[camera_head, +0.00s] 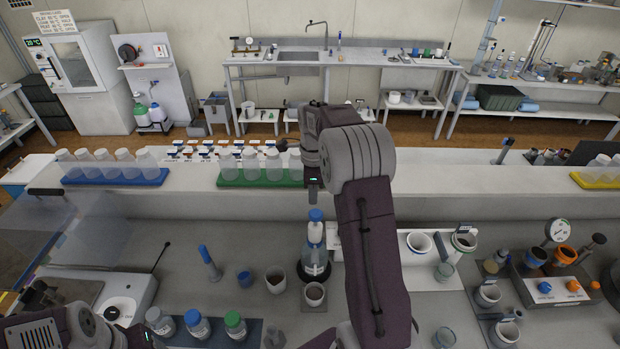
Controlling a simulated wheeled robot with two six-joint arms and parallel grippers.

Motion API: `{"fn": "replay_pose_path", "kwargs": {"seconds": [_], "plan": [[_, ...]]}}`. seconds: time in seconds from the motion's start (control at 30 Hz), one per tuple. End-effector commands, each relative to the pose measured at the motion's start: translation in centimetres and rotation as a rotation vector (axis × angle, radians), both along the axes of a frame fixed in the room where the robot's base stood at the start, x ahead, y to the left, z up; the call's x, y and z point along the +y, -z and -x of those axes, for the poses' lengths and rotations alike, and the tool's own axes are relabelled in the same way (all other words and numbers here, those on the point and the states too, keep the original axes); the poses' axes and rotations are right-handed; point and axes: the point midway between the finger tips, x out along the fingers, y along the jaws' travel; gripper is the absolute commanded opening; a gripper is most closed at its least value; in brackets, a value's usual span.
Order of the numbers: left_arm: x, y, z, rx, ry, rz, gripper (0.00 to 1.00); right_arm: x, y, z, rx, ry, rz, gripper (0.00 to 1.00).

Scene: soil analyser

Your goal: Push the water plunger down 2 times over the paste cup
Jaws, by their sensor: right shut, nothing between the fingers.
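The water plunger (315,228) is a white pump with a blue top on a clear, dark-based bottle in the middle of the bench. The paste cup (315,292) is a pale cup with greyish contents, standing just in front of the bottle. My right gripper (312,195) points down with its fingers closed and empty, and in the picture its tips are just above the blue top. Whether they touch it I cannot tell. My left gripper (143,338) is low at the left near the bottle tray, and its fingers are too unclear to read.
A beaker (276,281) and a small blue cup (244,278) stand left of the paste cup. A tray (182,338) holds capped bottles at front left. A gauge device (545,290) stands right. A green rack (262,180) of bottles is on the shelf behind.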

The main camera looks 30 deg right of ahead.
Motion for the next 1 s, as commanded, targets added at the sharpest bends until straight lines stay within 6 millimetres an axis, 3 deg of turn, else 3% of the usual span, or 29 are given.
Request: {"fn": "replay_pose_path", "kwargs": {"seconds": [0.2, 0.33, 1.0], "plan": [[0.0, 0.9, 0.0, -0.001, 0.0, 0.0, 0.66, 0.0, -4.3, -0.1, -0.006, 0.0, 0.002, 0.0], [0.0, 1.0, 0.0, -0.001, 0.0, 0.0, 0.66, 0.0, -5.7, -0.1, -0.004, 0.0, 0.001, 0.0], [0.0, 0.9, 0.0, -0.001, 0.0, 0.0, 0.66, 0.0, -6.2, -0.1, -0.003, 0.0, 0.001, 0.0]]}}
